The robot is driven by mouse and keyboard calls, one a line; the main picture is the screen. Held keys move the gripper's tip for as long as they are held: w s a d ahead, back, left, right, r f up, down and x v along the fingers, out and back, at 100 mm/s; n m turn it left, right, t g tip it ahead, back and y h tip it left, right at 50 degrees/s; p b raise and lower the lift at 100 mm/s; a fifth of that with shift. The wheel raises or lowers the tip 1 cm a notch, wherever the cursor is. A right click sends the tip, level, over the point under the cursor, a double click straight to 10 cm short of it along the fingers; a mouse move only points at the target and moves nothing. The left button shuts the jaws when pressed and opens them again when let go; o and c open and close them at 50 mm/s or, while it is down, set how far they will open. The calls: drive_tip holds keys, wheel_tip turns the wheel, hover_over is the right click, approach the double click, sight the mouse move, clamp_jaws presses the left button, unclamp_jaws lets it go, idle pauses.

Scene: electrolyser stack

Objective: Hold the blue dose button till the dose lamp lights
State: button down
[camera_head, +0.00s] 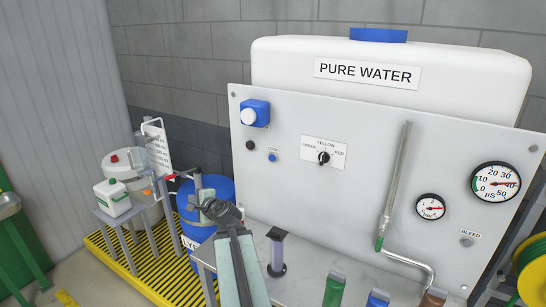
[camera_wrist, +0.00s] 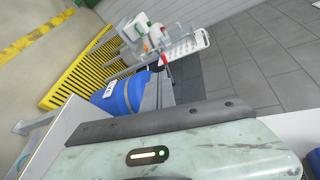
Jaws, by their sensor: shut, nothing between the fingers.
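In the wrist view my own pale green casing fills the lower part, and neither the button nor the lamp shows there.
A blue box with a white round face (camera_head: 249,116) is above the button. A selector knob (camera_head: 323,158), gauges (camera_head: 496,183) and a glass tube (camera_head: 394,185) are to the right. A bench (camera_head: 310,280) with bottles juts out below. A blue drum (camera_wrist: 122,92) stands on yellow grating (camera_wrist: 62,80).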

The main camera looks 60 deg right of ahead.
sight(272, 158)
drive_tip(key=s+d+r+m+h, duration=0.3)
drive_tip(key=s+d+m, duration=0.2)
drive_tip(key=s+d, duration=0.2)
drive_tip(key=s+d+r+m+g+h, duration=0.1)
drive_tip(key=s+d+r+m+h, duration=0.2)
drive_tip(key=s+d, duration=0.5)
drive_tip(key=d+m+h, duration=0.1)
drive_tip(key=d+m, duration=0.1)
drive_tip(key=d, duration=0.1)
drive_tip(key=shift+m+g+h+p, duration=0.3)
drive_tip(key=shift+m+p, duration=0.05)
drive_tip(key=shift+m, duration=0.05)
drive_tip(key=shift+r, duration=0.1)
drive_tip(key=d, duration=0.8)
drive_tip(key=shift+d, duration=0.35)
drive_tip(key=shift+d, duration=0.15)
drive_tip(key=shift+d, duration=0.3)
drive_tip(key=shift+d, duration=0.5)
idle(3.6)
